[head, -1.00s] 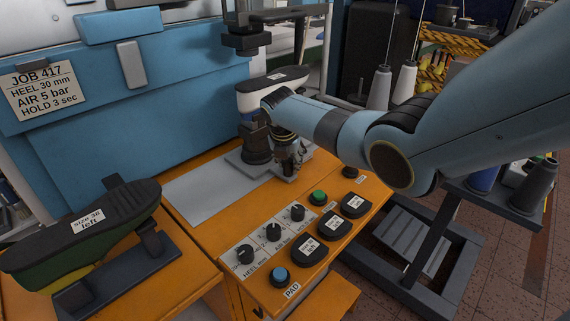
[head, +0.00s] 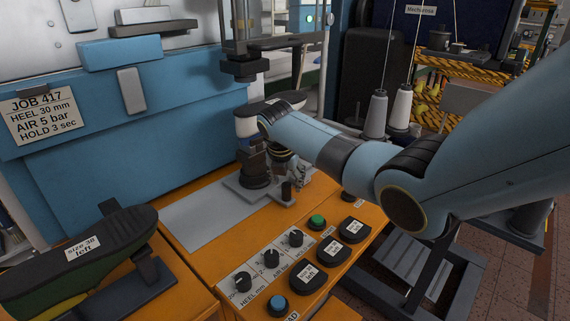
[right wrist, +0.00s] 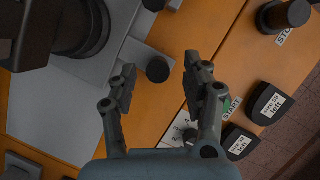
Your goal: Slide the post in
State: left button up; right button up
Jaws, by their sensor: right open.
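The thick dark post (head: 256,168) stands upright on a grey sliding plate (head: 240,189) on the orange bench. An upturned shoe with a dark sole (head: 285,100) sits on top, partly hidden by my right arm. A short dark upright knob (head: 286,192) stands on the plate's near corner. My right gripper (head: 299,178) is low beside the post, just behind the knob in the head view. In the right wrist view my right gripper (right wrist: 160,66) is open, with the knob (right wrist: 158,70) showing between its fingertips; contact is not clear. My left gripper is out of view.
A press head (head: 243,68) hangs above the shoe. Another shoe (head: 80,250) rests on a stand at left. Thread cones (head: 375,113) stand behind my right arm.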

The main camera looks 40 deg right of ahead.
jog(key=v, duration=0.8)
jog(key=shift+s+a+r, duration=0.15)
jog(key=shift+s+r, duration=0.05)
jog(key=shift+r, duration=0.15)
